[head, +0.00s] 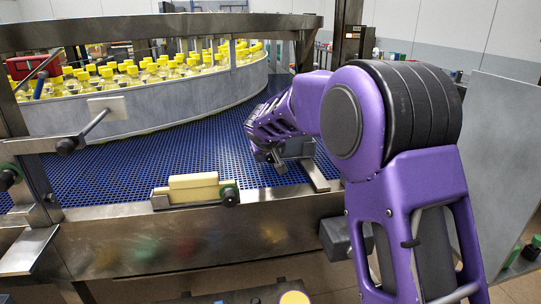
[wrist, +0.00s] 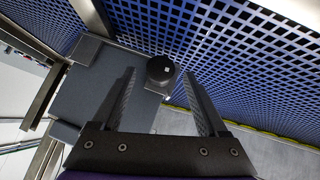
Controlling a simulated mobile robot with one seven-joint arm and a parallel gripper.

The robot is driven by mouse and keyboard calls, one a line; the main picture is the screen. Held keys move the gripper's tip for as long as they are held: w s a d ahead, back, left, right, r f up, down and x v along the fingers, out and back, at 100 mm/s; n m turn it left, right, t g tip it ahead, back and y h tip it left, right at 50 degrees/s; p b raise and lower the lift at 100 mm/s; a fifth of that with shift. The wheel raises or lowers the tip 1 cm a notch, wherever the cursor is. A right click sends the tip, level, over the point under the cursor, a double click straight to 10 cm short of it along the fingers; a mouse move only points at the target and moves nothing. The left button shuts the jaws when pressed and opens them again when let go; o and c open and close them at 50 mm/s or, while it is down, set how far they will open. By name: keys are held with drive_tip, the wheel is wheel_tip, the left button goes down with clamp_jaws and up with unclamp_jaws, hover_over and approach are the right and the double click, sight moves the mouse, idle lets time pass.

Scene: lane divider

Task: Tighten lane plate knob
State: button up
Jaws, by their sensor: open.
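My gripper (wrist: 160,76) is open, with one finger on each side of the knob's line. The knob appears between and just beyond the fingertips; I cannot tell whether either finger touches it. In the head view my gripper (head: 268,156) hangs over the blue belt beside a grey block (head: 298,147). The knob is hidden there behind my arm.
A blue mesh belt (head: 215,150) lies under my gripper. A curved metal guide wall (head: 200,98) holds back yellow-capped bottles (head: 150,72). A cream block (head: 194,188) with a black-ended knob sits on the front rail. A metal bar (head: 316,175) stands close right of my gripper.

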drive_tip(key=shift+w+f, duration=0.4)
drive_tip(key=shift+w, duration=0.05)
clamp_jaws()
